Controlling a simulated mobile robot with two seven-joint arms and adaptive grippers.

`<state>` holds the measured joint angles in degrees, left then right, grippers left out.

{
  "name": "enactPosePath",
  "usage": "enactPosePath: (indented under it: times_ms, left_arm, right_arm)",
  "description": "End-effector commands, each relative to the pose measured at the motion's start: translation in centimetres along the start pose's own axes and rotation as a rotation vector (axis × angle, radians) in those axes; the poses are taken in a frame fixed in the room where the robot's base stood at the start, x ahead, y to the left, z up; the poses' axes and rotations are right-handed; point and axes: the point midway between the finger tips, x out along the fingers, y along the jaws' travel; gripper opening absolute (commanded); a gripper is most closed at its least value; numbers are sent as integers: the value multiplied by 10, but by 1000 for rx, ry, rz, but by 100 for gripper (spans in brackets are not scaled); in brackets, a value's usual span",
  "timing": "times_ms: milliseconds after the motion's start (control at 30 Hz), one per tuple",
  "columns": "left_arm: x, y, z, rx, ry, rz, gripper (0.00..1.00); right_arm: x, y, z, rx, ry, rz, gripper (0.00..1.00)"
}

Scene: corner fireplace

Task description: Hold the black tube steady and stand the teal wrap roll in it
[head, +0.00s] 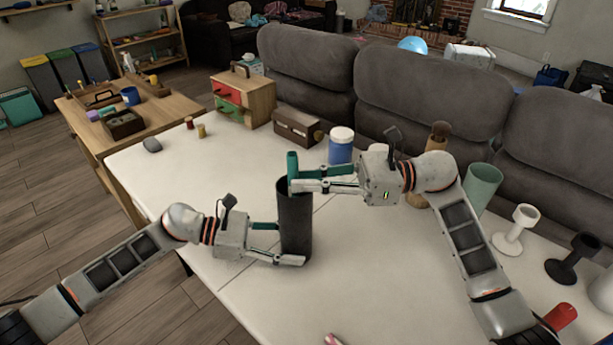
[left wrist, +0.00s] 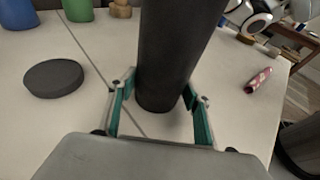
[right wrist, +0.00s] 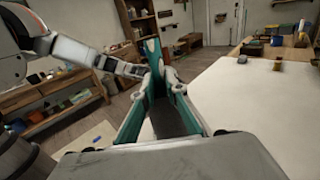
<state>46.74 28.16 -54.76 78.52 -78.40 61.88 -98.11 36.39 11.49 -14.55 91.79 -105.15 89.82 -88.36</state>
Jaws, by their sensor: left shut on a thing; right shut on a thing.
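The black tube (head: 296,222) stands upright on the white table. My left gripper (head: 291,244) is shut around its lower part, and the left wrist view shows the tube (left wrist: 172,50) between both fingers. The teal wrap roll (head: 292,163) is upright at the tube's mouth. My right gripper (head: 299,181) is shut on the roll, coming in from the right just at the tube's rim. In the right wrist view the roll (right wrist: 152,52) rises between the fingertips. The fingers hide the roll's lower end, so I cannot tell how far it is inside the tube.
A blue jar (head: 341,148), a wooden box (head: 297,127) and a green cup (head: 482,188) stand along the table's back. White (head: 515,230) and black (head: 575,258) stands are at right. A dark disc (left wrist: 53,78) lies near the tube. The table's left part is mostly clear.

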Motion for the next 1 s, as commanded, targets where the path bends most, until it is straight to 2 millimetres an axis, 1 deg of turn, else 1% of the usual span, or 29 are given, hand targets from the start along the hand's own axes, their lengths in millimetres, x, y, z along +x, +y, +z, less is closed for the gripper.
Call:
enactPosePath:
  times_ms: [133, 167, 200, 233, 500, 633, 767, 1000]
  left_arm:
    - [0, 0, 0, 0, 0, 0, 37]
    - [0, 0, 0, 0, 0, 0, 37]
    - [0, 0, 0, 0, 0, 0, 37]
    - [0, 0, 0, 0, 0, 0, 37]
    - [0, 0, 0, 0, 0, 0, 37]
    - [0, 0, 0, 0, 0, 0, 37]
    - [0, 0, 0, -1, 0, 0, 37]
    - [0, 0, -2, -2, 2, 1, 37]
  right_arm:
    - [0, 0, -1, 1, 1, 0, 0]
    - [0, 0, -1, 1, 1, 0, 15]
    - [0, 0, -1, 1, 1, 0, 26]
    - [0, 0, -1, 1, 1, 0, 32]
    - [0, 0, -2, 2, 2, 0, 32]
    - [-9, -1, -3, 2, 6, -2, 32]
    - [-29, -1, -3, 3, 8, -4, 32]
    - [-78, -1, -3, 4, 8, -4, 32]
